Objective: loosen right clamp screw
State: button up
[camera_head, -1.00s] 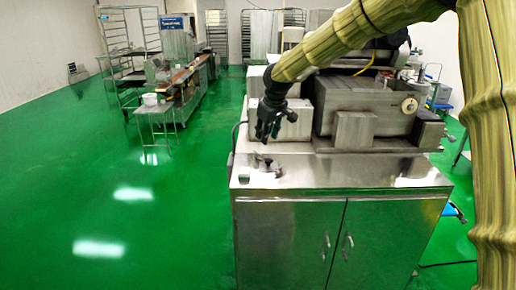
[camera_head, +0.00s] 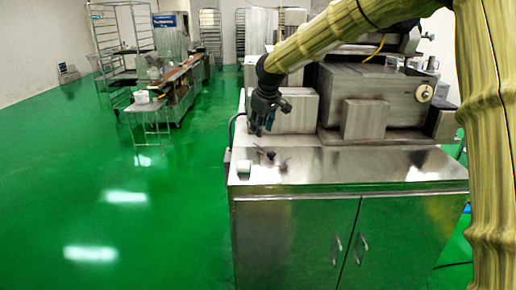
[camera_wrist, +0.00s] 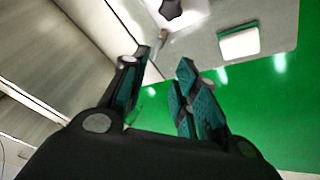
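My gripper (camera_head: 262,122) hangs fingers-down above the left end of the steel cabinet top. In the wrist view my gripper (camera_wrist: 164,58) is open, with a gap between its teal-padded fingers and nothing held. A dark lobed knob (camera_wrist: 171,8) shows at the top edge of the wrist view, beyond the fingertips and partly cut off. In the head view, small dark knob-like parts (camera_head: 284,166) sit on the cabinet top below my gripper. They are too small to tell which is the right clamp screw. My gripper appears apart from them.
A white block (camera_wrist: 239,43) lies near the top's corner; it also shows in the head view (camera_head: 244,167). The steel cabinet (camera_head: 300,235) carries a large machine (camera_head: 365,90) and a box (camera_head: 297,110) behind my gripper. Open green floor (camera_head: 90,200) lies to the left.

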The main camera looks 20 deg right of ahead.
aim_at(258, 148)
jog(key=shift+d+p+x, duration=0.2)
jog(key=shift+p+x, duration=0.55)
jog(key=shift+x, duration=1.85)
jog(key=shift+d+p+x, duration=0.15)
jog(key=shift+p+x, duration=0.6)
jog(key=shift+x, duration=1.8)
jog(key=shift+s+f, duration=0.1)
